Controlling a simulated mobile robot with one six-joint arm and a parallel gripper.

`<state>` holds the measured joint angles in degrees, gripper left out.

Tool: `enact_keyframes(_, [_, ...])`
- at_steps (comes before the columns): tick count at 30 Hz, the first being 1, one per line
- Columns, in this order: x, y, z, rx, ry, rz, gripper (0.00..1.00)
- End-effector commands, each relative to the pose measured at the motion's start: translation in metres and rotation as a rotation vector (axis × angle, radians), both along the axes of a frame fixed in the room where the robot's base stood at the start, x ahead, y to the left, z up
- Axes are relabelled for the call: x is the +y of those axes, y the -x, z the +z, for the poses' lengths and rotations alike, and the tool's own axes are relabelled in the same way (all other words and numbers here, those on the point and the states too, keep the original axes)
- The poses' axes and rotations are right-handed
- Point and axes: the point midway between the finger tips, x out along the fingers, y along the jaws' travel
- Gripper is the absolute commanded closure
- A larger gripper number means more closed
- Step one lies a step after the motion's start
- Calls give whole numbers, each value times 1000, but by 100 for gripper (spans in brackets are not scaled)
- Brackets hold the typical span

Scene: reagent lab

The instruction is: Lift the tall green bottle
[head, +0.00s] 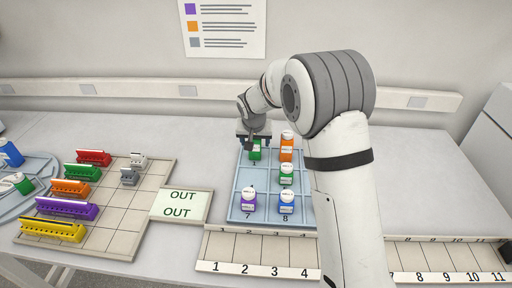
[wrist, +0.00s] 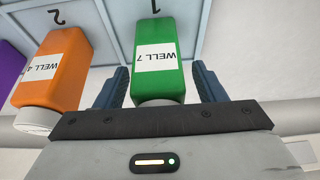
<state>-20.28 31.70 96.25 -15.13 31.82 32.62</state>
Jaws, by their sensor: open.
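The tall green bottle (head: 255,152) stands in the far left compartment of the blue tray, the one marked 1. In the wrist view the green bottle (wrist: 158,62) carries a white label reading "WELL 7" and has a white cap. My gripper (head: 254,138) is over this bottle in the head view and hides its upper part. In the wrist view my gripper (wrist: 160,85) is open, with one dark blue finger on each side of the green bottle. Gaps show between the fingers and the bottle.
An orange bottle (head: 287,146) stands close to the right in the blue tray (head: 236,187); in the wrist view it is left of the gripper. A shorter green bottle (head: 286,173), a purple one (head: 248,199) and a blue one (head: 286,202) are nearer. Coloured racks (head: 68,209) lie left.

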Motion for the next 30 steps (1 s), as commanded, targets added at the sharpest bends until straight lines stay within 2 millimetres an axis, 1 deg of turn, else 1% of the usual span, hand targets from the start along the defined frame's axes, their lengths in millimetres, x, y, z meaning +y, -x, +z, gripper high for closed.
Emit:
enact_keyframes(7, [-1, -1, -2, 0, 0, -1, 37])
enact_keyframes(24, [-2, -1, -1, 0, 0, -2, 84])
enact_keyframes(30, [-2, -1, -1, 0, 0, -2, 85])
